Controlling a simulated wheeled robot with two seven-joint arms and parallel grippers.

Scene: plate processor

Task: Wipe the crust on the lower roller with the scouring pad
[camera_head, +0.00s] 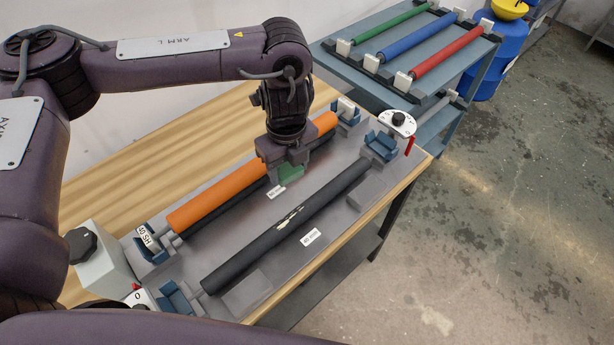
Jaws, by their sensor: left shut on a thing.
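The plate processor is a grey bed (181,278) on a wooden bench. A black roller (260,245) lies along its near side in blue end brackets. A pale, flaky crust patch (289,217) shows near the middle of this roller. Farther back, an orange roller (211,199) lies beside another dark roller, partly hidden below it. My left gripper (288,173) points down by the orange roller and is shut on a green scouring pad (291,174). My right gripper is not in view.
A grey box with a black knob (82,243) stands at the bed's left end. A white dial with a red lever (397,123) is at the right end. A blue-grey cart (357,67) with green, blue and red rollers stands behind. Open floor lies to the right.

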